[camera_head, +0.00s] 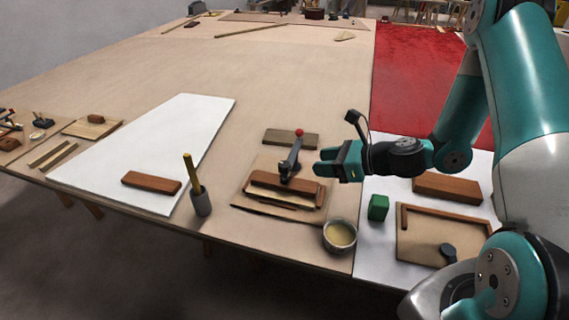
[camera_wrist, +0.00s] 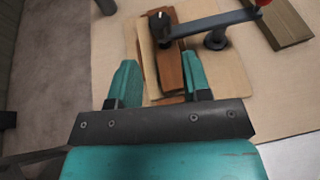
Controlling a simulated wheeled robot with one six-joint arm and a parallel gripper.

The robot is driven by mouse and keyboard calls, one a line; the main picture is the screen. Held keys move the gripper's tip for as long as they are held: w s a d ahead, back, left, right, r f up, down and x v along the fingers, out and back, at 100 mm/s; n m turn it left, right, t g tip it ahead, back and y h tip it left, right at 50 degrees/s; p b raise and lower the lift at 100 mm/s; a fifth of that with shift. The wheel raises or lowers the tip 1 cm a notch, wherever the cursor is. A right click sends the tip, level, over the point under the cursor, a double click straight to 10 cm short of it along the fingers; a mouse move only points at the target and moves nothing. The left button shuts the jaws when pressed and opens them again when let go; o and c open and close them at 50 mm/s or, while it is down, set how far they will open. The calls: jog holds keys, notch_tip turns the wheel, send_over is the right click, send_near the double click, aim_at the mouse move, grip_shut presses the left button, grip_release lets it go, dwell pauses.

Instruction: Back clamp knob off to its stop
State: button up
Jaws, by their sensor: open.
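A dark clamp (camera_head: 286,168) with a red ball (camera_head: 299,132) at one end stands on the wooden fixture board (camera_head: 262,168). The clamp arm (camera_wrist: 212,22) crosses the top of the wrist view, with a black knob-like end (camera_wrist: 160,24) over the reddish-brown wood block (camera_wrist: 172,60). My gripper (camera_head: 319,169) is just right of the clamp in the head view. In the wrist view my gripper (camera_wrist: 159,72) is open and empty, its fingers on either side of the block's near end in the picture. Any contact cannot be told.
A bowl (camera_head: 340,236), a green block (camera_head: 378,207) and a framed tray (camera_head: 432,257) lie nearby. A grey cup with a yellow stick (camera_head: 200,203) and a brown block (camera_head: 151,183) on a white panel (camera_head: 165,150) lie left. The far tabletop is mostly clear.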

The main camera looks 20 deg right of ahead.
aim_at(286, 164)
jog(key=p+x, duration=0.1)
jog(key=x, duration=1)
jog(key=shift+w+a+f, duration=0.15)
jog(key=c, duration=0.7)
jog(key=shift+o, duration=0.3)
jog(key=shift+n+g+y, duration=0.3)
jog(key=shift+n, duration=0.1)
jog(key=n+g+y, duration=0.2)
jog(key=n+g, duration=0.2)
jog(key=shift+n+g, duration=0.3)
jog(key=shift+g, duration=0.1)
jog(key=n+g+b, duration=0.1)
jog(key=n+g, duration=0.4)
jog(key=g, duration=0.1)
jog(key=shift+y, duration=0.3)
jog(key=shift+n+g, duration=0.4)
